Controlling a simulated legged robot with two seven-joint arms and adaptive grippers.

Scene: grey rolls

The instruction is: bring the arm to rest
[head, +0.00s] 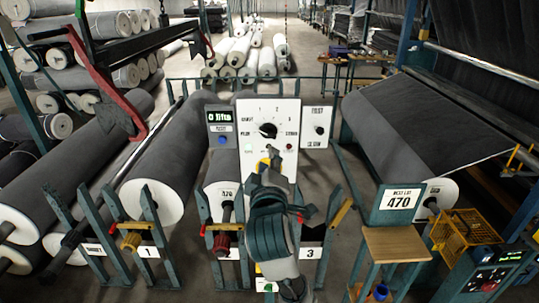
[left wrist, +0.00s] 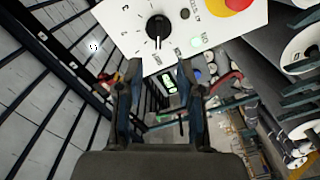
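My left gripper (head: 272,172) is in front of the lower part of a white control panel (head: 250,112) in the head view. In the left wrist view its two fingers stand apart, with nothing held in the gap between them (left wrist: 158,75). The panel's black dial (head: 268,130) is just above the gripper; it also shows in the left wrist view (left wrist: 157,29), beyond the fingertips. A red button on yellow (left wrist: 236,4) sits on the panel, mostly hidden by the gripper in the head view. My right gripper is not in view.
Grey rolls (head: 160,165) lie on teal stands at the left. At the right are a large roll (head: 400,130), a "NEXT LOT 470" sign (head: 401,201), a small wooden top (head: 397,244) and a yellow basket (head: 458,232). A red-armed frame (head: 100,75) stands at upper left.

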